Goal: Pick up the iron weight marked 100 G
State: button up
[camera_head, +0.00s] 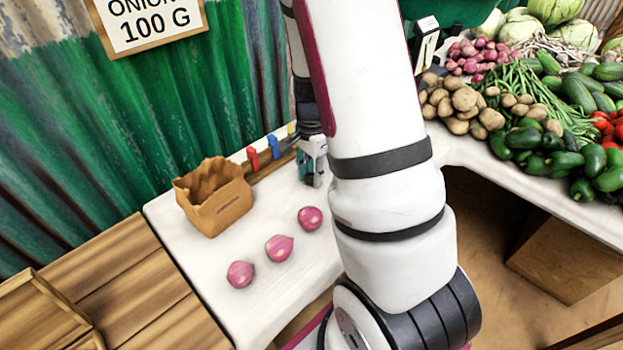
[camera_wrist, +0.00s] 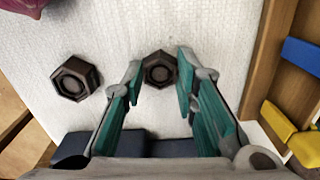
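Two dark iron hexagonal weights show in the wrist view on the white tabletop. One weight (camera_wrist: 159,70) lies between the tips of my gripper's fingers, with a finger on each side; whether they touch it I cannot tell. The other weight (camera_wrist: 76,79) lies to the left, outside the fingers. No marking is legible on either, so I cannot tell which is 100 G. My gripper (camera_wrist: 160,76) is open, its teal fingers spread apart. In the head view my gripper (camera_head: 312,165) is low over the table beside my arm, and no weight can be made out there.
Pink onions (camera_head: 279,248) and a brown paper bag (camera_head: 213,200) stand left of my gripper. A wooden strip (camera_wrist: 268,70) with blue (camera_wrist: 302,54) and yellow (camera_wrist: 292,132) pieces runs along the right in the wrist view. Vegetables (camera_head: 560,100) fill the right-hand counter.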

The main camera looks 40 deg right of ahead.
grip_shut()
jog(key=shift+r, duration=0.1)
